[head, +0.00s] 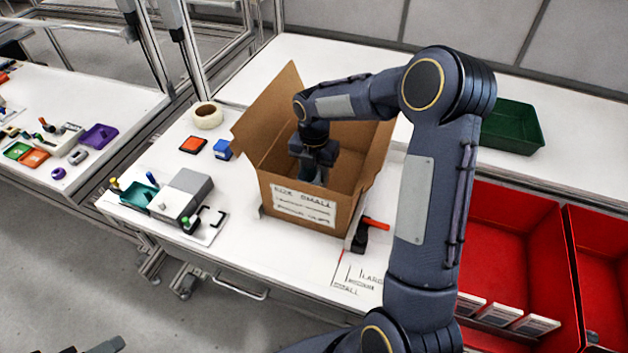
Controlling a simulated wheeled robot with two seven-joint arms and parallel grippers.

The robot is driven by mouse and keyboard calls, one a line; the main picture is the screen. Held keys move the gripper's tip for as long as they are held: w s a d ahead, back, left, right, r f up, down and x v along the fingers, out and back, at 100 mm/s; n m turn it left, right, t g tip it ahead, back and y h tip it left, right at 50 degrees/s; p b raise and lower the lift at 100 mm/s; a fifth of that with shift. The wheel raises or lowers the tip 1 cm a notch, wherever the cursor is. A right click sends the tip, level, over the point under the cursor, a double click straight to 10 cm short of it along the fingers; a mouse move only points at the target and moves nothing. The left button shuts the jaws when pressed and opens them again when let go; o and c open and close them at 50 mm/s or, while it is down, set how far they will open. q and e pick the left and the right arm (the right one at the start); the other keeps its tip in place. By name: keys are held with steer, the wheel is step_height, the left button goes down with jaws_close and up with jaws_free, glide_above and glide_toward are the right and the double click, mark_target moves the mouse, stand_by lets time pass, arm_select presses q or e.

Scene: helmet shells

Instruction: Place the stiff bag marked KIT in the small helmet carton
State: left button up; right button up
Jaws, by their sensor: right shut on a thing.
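The small helmet carton (349,214) stands open on the white table, its flaps up and a label reading SMALL on its front. My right gripper (316,172) reaches down inside the carton from above. It is shut on a small grey-green thing, which I take to be the stiff bag; the gripper and the carton's front wall hide most of it, and no KIT marking shows. I cannot tell whether it touches the carton floor. Dark parts at the bottom left edge look like my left gripper (98,346), mostly cut off by the frame.
Left of the carton are a tape roll (207,115), an orange pad (193,145), a blue block (222,150) and a grey device (181,193). An orange-handled tool (361,238) lies by its right corner. Red bins (512,235) and a green tray (513,126) are right.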

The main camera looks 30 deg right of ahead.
steer(key=shift+f, duration=2.05)
steer(key=shift+f, duration=0.2)
steer(key=o, duration=1)
steer(key=shift+c, duration=0.2)
steer(key=shift+r, duration=0.2)
